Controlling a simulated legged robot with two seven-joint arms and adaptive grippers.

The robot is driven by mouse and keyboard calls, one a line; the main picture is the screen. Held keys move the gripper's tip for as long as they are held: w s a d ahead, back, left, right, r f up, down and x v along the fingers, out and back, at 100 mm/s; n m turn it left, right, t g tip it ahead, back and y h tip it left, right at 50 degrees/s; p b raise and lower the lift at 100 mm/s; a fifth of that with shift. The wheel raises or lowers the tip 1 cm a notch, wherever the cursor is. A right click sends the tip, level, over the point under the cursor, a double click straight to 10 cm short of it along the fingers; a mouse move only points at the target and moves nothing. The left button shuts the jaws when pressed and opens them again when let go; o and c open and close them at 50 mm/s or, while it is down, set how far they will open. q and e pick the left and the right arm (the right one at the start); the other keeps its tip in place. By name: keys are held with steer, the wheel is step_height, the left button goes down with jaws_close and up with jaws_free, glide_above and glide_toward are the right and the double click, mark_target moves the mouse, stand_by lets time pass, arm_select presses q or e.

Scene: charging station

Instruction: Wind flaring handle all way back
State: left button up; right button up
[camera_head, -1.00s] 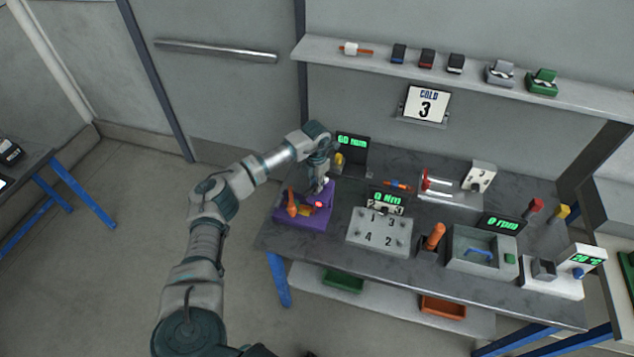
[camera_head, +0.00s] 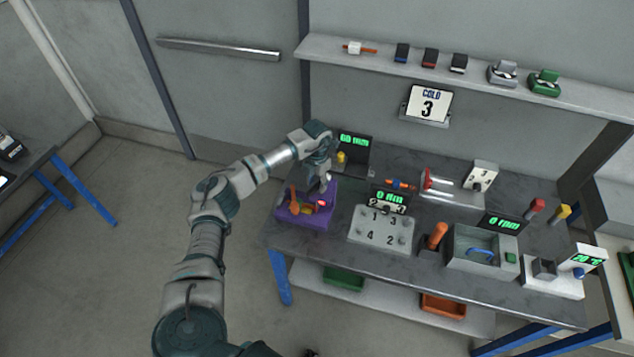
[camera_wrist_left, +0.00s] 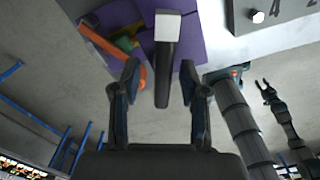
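The purple flaring device (camera_head: 290,218) sits at the left end of the workbench, with an orange lever (camera_head: 293,202) and a red lit spot on it. In the left wrist view its purple body (camera_wrist_left: 190,50) carries an orange bar (camera_wrist_left: 100,42) and green and yellow parts. A dark rod handle with a pale square end (camera_wrist_left: 167,70) stands between the fingers of my left gripper (camera_wrist_left: 158,82). The fingers are open, with gaps on both sides of the rod. In the head view my left gripper (camera_head: 324,183) is over the device. My right gripper (camera_wrist_left: 268,93) shows small, open and empty.
A display (camera_head: 354,150) stands behind the device. A numbered grey block (camera_head: 381,228) and an orange-handled tool (camera_head: 437,235) are to its right. A wall shelf (camera_head: 330,50) hangs above.

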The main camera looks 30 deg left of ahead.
mark_target(317, 183)
arm_select(q)
steer(key=shift+w+r, duration=0.15)
steer(key=shift+r, duration=0.15)
step_height(317, 183, up, 11)
steer(key=shift+r, duration=0.1)
